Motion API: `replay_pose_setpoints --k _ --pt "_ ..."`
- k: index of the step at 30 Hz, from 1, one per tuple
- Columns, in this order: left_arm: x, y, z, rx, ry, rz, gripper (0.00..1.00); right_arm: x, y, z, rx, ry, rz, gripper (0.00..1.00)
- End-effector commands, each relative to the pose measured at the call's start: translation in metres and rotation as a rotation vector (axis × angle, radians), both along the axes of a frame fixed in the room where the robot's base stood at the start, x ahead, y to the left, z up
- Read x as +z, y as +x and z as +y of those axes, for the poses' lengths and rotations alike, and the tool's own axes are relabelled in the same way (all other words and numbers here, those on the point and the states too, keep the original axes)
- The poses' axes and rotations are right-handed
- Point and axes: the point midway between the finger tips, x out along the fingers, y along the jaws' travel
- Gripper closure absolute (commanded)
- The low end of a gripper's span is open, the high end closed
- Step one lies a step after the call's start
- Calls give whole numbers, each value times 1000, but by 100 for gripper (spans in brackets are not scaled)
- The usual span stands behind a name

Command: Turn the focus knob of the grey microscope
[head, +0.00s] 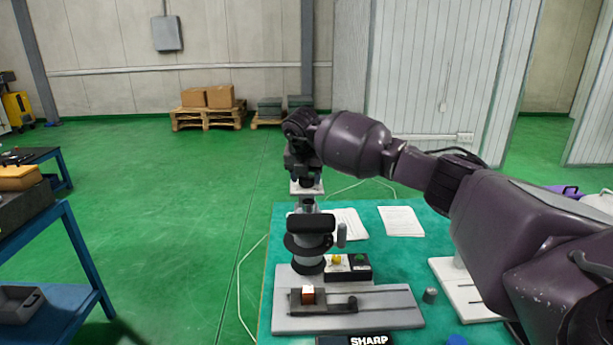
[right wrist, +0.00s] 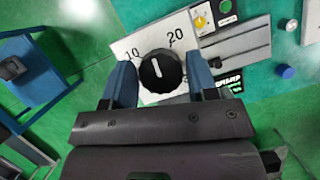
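The focus knob (right wrist: 161,74) is a round black knob with a white pointer line, in front of a white dial plate (right wrist: 128,44) marked 10 and 20. In the head view the dial plate (head: 307,188) is a small pale piece above the microscope (head: 310,223), whose black head and ring stand over a grey base. My right gripper (right wrist: 158,62) has its blue fingers on either side of the knob, apart from each other; contact is hard to tell. In the head view my right gripper (head: 306,178) points down and mostly hides the knob. My left gripper is not in view.
The green-topped table (head: 385,262) carries papers (head: 401,221), a box with yellow and green buttons (head: 348,266) and a small grey cylinder (head: 430,295). A blue trolley (head: 62,262) stands at the left. Open green floor lies between them. Pallets with boxes (head: 208,100) are far back.

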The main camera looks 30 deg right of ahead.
Motion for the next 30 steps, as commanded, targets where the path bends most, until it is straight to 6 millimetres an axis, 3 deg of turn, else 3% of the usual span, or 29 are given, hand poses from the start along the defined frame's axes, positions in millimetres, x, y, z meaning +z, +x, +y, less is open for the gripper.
replay_pose_setpoints --k 3,14,30 --pt "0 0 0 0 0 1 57 0 0 0 1 0 0 30" --pt "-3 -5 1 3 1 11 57 5 -1 1 1 0 0 30" --pt "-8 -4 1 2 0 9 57 84 -24 24 2 -1 -1 30"
